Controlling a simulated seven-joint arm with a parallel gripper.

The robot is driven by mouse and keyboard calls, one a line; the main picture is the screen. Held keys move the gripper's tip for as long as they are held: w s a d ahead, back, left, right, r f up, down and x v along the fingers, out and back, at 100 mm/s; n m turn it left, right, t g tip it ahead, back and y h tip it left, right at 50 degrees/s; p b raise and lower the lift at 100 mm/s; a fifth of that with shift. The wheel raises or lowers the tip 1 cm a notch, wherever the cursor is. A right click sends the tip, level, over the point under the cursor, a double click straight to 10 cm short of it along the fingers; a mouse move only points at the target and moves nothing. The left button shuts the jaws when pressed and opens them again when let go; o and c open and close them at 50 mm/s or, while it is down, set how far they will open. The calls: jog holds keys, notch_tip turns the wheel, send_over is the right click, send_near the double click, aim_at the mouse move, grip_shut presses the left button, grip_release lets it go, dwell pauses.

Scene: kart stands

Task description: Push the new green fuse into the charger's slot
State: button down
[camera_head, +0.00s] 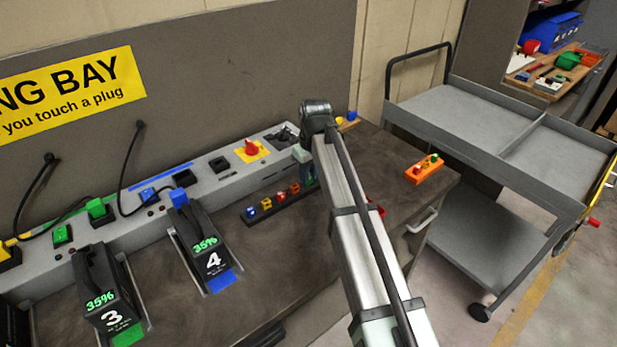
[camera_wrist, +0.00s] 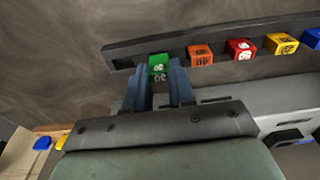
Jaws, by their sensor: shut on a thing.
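The green fuse (camera_wrist: 158,66) is between the two blue fingertips of my gripper (camera_wrist: 160,79) in the wrist view. The gripper is shut on it. The fuse appears at the end of a dark fuse strip (camera_wrist: 125,52), in line with orange (camera_wrist: 200,54), red (camera_wrist: 241,49) and yellow (camera_wrist: 281,43) fuses. I cannot tell whether it is seated there or held just above. In the head view, my arm hides most of the gripper and fuse. The grey charger console (camera_head: 220,178) runs along the back wall; I cannot make out which opening is its fuse slot.
Battery packs 3 (camera_head: 105,285) and 4 (camera_head: 205,245) stand left on the dark bench. An orange block (camera_head: 425,169) with small coloured pieces sits right of my arm. A red knob (camera_head: 251,147) stands on the console. A grey cart (camera_head: 470,110) is beyond the bench.

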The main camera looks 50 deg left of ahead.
jog(key=r, duration=0.8)
jog(key=shift+s+a, duration=0.2)
jog(key=shift+s, duration=0.2)
jog(key=s+a+r, duration=0.3)
jog(key=s+a, duration=0.5)
jog(key=s, duration=0.1)
jog(key=s+a+r, duration=0.3)
jog(key=s+a, duration=0.5)
jog(key=s, duration=0.1)
jog(key=shift+s+r, duration=0.15)
jog(key=shift+s, duration=0.05)
jog(key=shift+f, duration=2.9)
jog(key=shift+f, duration=1.25)
jog(key=c, duration=0.9)
grip_release()
